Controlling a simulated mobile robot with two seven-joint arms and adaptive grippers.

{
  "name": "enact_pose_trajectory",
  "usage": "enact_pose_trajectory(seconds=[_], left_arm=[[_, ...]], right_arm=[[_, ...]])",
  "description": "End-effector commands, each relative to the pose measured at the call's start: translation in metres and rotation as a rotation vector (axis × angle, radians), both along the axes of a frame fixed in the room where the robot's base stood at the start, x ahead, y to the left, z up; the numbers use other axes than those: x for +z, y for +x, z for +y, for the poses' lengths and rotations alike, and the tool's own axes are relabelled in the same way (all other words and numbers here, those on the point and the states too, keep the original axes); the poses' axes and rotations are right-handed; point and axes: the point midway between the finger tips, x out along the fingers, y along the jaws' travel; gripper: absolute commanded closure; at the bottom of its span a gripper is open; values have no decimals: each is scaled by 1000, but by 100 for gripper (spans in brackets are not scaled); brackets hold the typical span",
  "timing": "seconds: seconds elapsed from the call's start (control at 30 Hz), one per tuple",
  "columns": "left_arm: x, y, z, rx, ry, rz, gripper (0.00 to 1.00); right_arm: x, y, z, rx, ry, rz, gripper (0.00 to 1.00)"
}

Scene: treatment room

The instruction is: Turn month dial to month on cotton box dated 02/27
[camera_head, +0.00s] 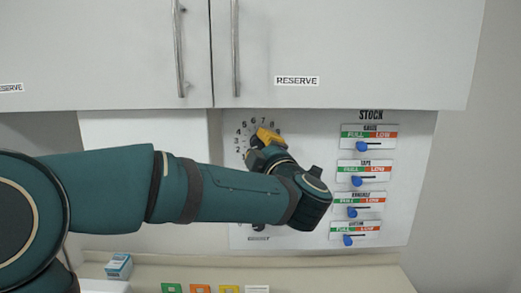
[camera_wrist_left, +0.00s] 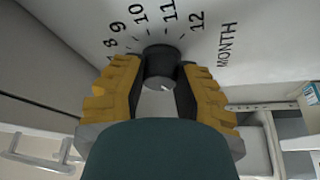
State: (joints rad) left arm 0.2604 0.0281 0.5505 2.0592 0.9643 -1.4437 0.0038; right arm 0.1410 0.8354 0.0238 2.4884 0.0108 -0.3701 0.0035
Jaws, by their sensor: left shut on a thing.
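The month dial is a round black knob (camera_wrist_left: 160,66) on the white wall panel, with numbers 8 to 12 and the word MONTH readable around it in the left wrist view. My left gripper (camera_wrist_left: 160,80) has its yellow-backed fingers on both sides of the knob and is shut on it. A small white mark shows on the knob, but I cannot tell which number it points to. In the head view the gripper (camera_head: 266,140) covers the knob, and numbers 2 to 7 show around it. A small white and blue box (camera_head: 119,266) stands on the counter; its print is unreadable.
Several stock sliders with blue knobs (camera_head: 361,147) line the panel right of my arm. Cabinet doors with vertical handles (camera_head: 235,48) hang above. Coloured cards (camera_head: 200,289) lie at the counter's front. The counter (camera_head: 335,276) is clear at right.

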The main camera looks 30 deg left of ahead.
Motion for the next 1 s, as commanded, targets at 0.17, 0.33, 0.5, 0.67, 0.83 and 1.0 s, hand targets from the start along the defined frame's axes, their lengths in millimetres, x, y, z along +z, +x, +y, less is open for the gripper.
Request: enact_pose_trajectory(seconds=[0.17,0.33,0.5,0.67,0.83,1.0], left_arm=[[2,0,1,2,0,-4,35],[1,0,0,1,-1,-4,32],[1,0,-1,-1,-1,-3,32],[-1,-8,-12,-5,-1,-4,32],[-7,-27,-37,-5,0,-2,32],[-12,-48,-64,-5,0,-2,32]], right_arm=[[0,0,0,0,0,0,53],[0,0,0,0,0,0,53],[0,0,0,0,0,1,53],[0,0,0,0,0,1,53],[0,0,0,0,0,1,53],[0,0,0,0,0,1,53]])
